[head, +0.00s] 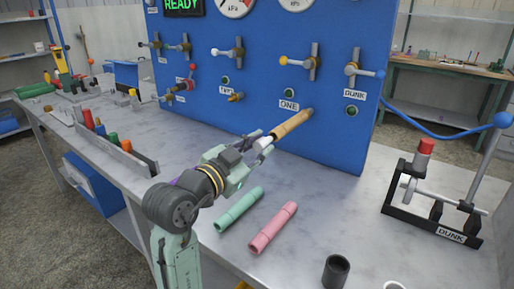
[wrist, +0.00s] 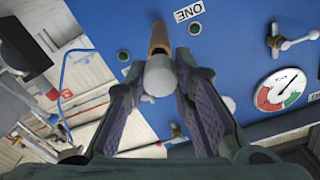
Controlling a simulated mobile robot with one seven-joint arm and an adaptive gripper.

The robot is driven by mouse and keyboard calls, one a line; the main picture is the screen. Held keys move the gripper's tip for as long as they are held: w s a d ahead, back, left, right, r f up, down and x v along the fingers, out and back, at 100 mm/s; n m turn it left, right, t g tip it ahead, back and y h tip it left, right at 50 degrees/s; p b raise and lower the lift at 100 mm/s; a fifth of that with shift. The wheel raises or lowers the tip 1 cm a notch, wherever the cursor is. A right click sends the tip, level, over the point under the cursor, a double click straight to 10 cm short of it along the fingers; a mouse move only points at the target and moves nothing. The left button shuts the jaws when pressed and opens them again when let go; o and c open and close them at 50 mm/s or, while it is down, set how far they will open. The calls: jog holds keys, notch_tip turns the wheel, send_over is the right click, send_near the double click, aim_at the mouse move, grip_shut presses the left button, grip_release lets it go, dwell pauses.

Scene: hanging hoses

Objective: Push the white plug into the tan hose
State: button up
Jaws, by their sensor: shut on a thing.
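The tan hose (head: 291,125) sticks out from the blue panel at the port marked ONE, its free end toward my gripper. It also shows in the wrist view (wrist: 159,37), foreshortened. My gripper (head: 262,144) is shut on the white plug (wrist: 160,76), which lies between the fingertips in the wrist view. The plug is in line with the hose and overlaps its free end in the wrist view. I cannot tell whether the plug is inside the hose or only against it. In the head view the fingers partly hide the plug.
A green tube (head: 239,209) and a pink tube (head: 273,228) lie on the table below my gripper. A dark cup (head: 336,271) stands at the front. A lever press (head: 437,200) stands at the right. Valves and gauges cover the blue panel (head: 335,137).

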aim_at(266, 139)
jog(key=shift+b+x, duration=0.6)
jog(key=shift+x, duration=1.05)
dwell(3.1)
jog(key=o, duration=1.1)
jog(key=shift+d, duration=0.1)
jog(key=v, duration=1.2)
